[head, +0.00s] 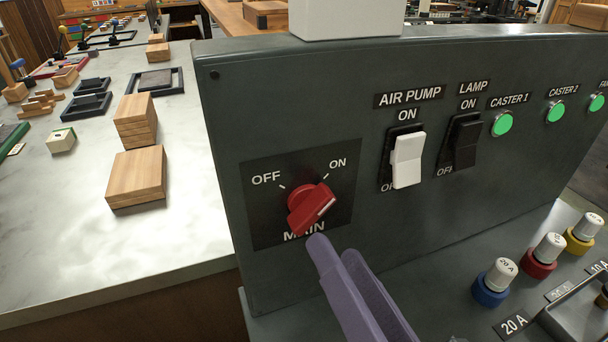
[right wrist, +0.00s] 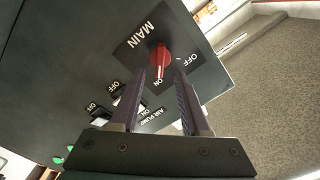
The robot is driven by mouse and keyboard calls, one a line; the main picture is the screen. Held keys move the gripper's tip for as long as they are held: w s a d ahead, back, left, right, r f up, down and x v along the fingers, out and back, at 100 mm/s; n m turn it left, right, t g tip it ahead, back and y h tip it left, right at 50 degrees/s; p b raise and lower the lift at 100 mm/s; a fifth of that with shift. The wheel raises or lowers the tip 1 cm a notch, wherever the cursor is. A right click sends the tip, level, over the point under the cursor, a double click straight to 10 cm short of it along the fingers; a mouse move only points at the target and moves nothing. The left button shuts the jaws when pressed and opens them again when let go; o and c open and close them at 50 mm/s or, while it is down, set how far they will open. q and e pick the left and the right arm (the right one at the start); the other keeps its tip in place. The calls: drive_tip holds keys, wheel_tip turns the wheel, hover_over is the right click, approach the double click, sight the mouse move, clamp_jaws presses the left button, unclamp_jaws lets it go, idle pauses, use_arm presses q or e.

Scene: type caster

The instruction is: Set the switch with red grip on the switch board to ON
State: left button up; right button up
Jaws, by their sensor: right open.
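The switch board (head: 230,220) is a dark green upright panel. Its MAIN rotary switch has a red grip (head: 311,207) between the OFF label on the left and the ON label on the right. The grip's bar with its white line slants from lower left to upper right; I cannot tell its exact setting. My right gripper (head: 335,247), with purple fingers, is open just below and in front of the red grip. In the right wrist view, the red grip (right wrist: 160,58) shows beyond the gap between the open fingertips (right wrist: 161,75). My left gripper is not in view.
A white AIR PUMP rocker (head: 407,160), a black LAMP rocker (head: 466,142) and green lamps (head: 502,124) sit right of the grip. Coloured fuse caps (head: 492,283) stand on the lower ledge. A table with wooden blocks (head: 137,175) lies to the left.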

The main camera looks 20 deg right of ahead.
drive_tip(key=s, duration=0.5)
drive_tip(key=shift+d+b, duration=0.1)
drive_tip(key=shift+b, duration=0.2)
drive_tip(key=w+a+f+n+g+y, duration=0.25)
drive_tip(key=f+n+g+y, duration=0.2)
drive_tip(key=n+g, duration=0.35)
drive_tip(key=s+d+n+g+h, duration=0.3)
drive_tip(key=s+d+g+h, duration=0.3)
drive_tip(key=d, duration=0.4)
wheel_tip(320, 180, up, 38)
drive_tip(key=s+y+p, duration=0.1)
drive_tip(key=s+p, duration=0.1)
drive_tip(key=p, duration=3.6)
drive_tip(key=shift+f+p, duration=0.25)
drive_tip(key=shift+p, duration=0.15)
